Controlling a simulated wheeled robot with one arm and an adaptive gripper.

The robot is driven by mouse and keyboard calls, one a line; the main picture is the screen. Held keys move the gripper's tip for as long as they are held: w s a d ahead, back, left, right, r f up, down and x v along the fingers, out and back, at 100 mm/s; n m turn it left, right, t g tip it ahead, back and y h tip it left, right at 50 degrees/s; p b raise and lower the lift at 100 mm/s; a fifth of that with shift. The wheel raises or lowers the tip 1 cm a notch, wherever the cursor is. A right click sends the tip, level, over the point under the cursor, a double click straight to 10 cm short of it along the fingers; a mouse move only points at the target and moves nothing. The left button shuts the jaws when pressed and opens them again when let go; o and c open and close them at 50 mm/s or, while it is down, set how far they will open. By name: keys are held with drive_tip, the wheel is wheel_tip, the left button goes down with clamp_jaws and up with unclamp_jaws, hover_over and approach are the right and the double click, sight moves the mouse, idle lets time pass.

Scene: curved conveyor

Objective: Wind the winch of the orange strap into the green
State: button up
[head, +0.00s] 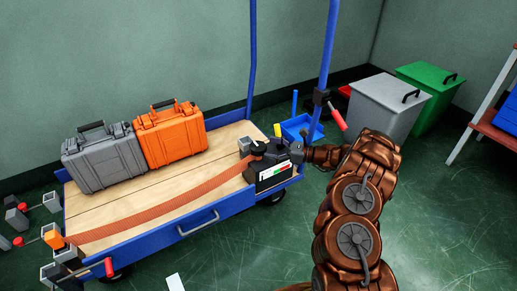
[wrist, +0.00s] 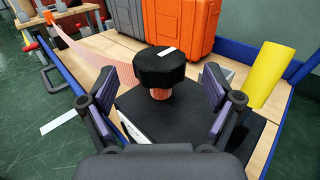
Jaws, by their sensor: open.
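The orange strap (head: 150,208) runs across the cart's wooden deck from the front left corner to the winch (head: 268,168) at the right end. The winch is a dark box with a black knob (head: 258,147) on top and a small white, red and green gauge (head: 273,172) on its front. A needle on the gauge is too small to read. My gripper (head: 294,152) is at the winch's right side. In the wrist view, my gripper (wrist: 160,88) is open, its fingers either side of the black knob (wrist: 161,66), which has a white mark on top; contact is not visible.
A grey case (head: 100,160) and an orange case (head: 170,135) stand on the blue cart (head: 190,232). A yellow cylinder (wrist: 265,75) stands right of the knob. Blue posts rise at the cart's back and right. Grey (head: 385,108) and green (head: 430,90) bins stand behind.

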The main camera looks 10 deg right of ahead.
sight(258, 146)
drive_tip(key=x, duration=0.2)
drive_tip(key=b+x, duration=0.1)
drive_tip(key=shift+w+a+f, duration=0.1)
drive_tip(key=shift+a+f, duration=0.15)
drive_tip(key=shift+a, duration=0.15)
drive_tip(key=shift+w+a+r+b, duration=0.15)
drive_tip(key=shift+w+a+b, duration=0.2)
drive_tip(key=shift+a, duration=0.15)
drive_tip(key=shift+c, duration=0.2)
drive_tip(key=c, duration=1.1)
drive_tip(key=shift+r+t, duration=0.1)
drive_tip(key=shift+t, duration=0.2)
